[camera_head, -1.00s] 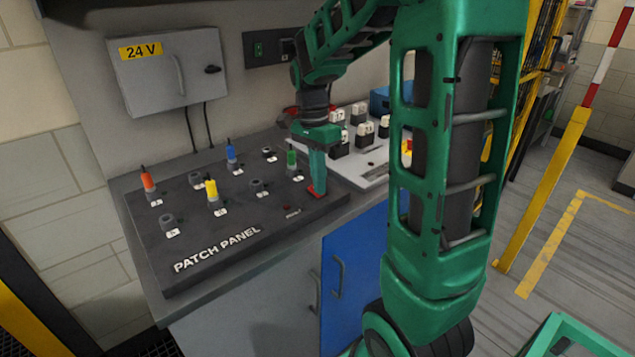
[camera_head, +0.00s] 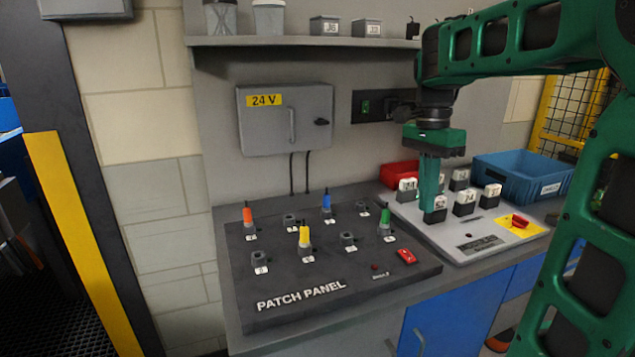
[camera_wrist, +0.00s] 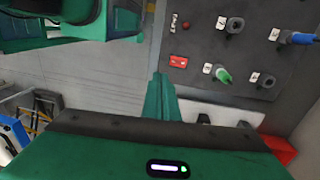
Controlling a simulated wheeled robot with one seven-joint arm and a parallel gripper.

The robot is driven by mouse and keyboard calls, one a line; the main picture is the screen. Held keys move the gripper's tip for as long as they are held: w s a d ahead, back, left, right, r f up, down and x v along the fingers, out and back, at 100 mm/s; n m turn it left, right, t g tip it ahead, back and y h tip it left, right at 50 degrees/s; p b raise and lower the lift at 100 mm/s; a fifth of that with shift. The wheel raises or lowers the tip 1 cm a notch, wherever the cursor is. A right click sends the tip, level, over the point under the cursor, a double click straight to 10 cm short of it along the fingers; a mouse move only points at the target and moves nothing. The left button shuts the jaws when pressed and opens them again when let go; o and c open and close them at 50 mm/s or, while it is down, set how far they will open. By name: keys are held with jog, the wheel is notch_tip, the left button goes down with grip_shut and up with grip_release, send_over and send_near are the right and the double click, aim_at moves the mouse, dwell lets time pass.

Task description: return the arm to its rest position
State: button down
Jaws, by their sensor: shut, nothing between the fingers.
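My gripper (camera_head: 430,207) hangs from my green arm at the right of the head view, its fingers pointing down and pressed together with nothing between them. In that view it overlaps the white-topped blocks on the light panel; whether it touches any of them I cannot tell. The dark patch panel (camera_head: 330,262) lies to the left of the gripper, with orange, yellow, blue and green plugs standing upright in some sockets.
A light panel (camera_head: 475,247) carries several white-topped blocks and a red switch on a yellow plate (camera_head: 519,222). A blue bin (camera_head: 530,180) and a red bin stand behind it. A 24 V box (camera_head: 285,120) hangs on the wall, with a shelf (camera_head: 300,41) above.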

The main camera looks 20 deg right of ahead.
jog(key=shift+s, duration=0.1)
jog(key=s+f+n, duration=0.5)
jog(key=s+f, duration=0.2)
jog(key=s, duration=0.2)
jog(key=s+f+n+t, duration=0.1)
jog(key=s+f+n, duration=0.5)
jog(key=s, duration=0.4)
jog(key=shift+s+a+f, duration=0.3)
jog(key=shift+a+f, duration=0.15)
jog(key=shift+w, duration=0.1)
jog(key=shift+w+f, duration=0.2)
jog(key=shift+w, duration=0.3)
